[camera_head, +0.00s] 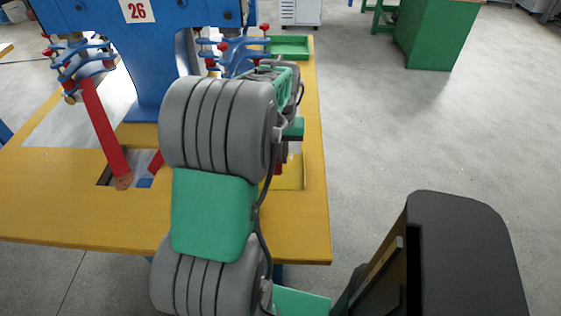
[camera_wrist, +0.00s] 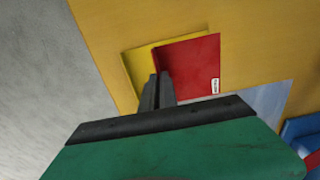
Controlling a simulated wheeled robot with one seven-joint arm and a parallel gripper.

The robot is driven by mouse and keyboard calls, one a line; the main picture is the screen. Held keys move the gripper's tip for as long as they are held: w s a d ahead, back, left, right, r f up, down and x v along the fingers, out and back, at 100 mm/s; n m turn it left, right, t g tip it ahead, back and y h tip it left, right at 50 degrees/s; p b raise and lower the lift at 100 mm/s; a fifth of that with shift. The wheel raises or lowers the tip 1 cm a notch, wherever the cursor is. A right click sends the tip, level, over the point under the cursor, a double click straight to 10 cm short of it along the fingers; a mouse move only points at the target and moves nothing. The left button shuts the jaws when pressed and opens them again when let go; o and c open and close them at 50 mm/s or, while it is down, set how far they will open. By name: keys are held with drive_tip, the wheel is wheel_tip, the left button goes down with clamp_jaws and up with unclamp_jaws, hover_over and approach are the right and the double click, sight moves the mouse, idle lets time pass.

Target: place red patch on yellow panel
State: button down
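The red patch (camera_wrist: 197,62) is a flat red piece with a small white label near one corner in the wrist view. My gripper (camera_wrist: 160,80) has its two dark fingers close together at the patch's lower left edge and appears shut on it. The yellow panel (camera_wrist: 137,62) shows behind the patch, mostly covered by it in the wrist view. In the head view the panel (camera_head: 293,176) lies near the table's right edge, with my arm hiding much of it. Only a sliver of red (camera_head: 279,165) shows below my gripper there. I cannot tell whether patch and panel touch.
The yellow-brown table (camera_head: 298,236) carries a blue machine (camera_head: 155,60) marked 26, with red and blue levers (camera_head: 104,125) to the left. A green tray (camera_head: 290,47) sits at the table's far right corner. Open floor lies to the right, with a green cabinet (camera_head: 433,35) farther back.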

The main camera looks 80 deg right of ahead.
drive_tip(key=d+f, duration=0.1)
drive_tip(key=f, duration=0.1)
drive_tip(key=d+f, duration=0.1)
drive_tip(key=f, duration=0.1)
drive_tip(key=w+d+f, duration=0.1)
drive_tip(key=f, duration=0.1)
drive_tip(key=shift+w+f, duration=0.1)
drive_tip(key=shift+f, duration=0.4)
drive_tip(key=c, duration=1.6)
unclamp_jaws()
drive_tip(key=shift+c, duration=0.2)
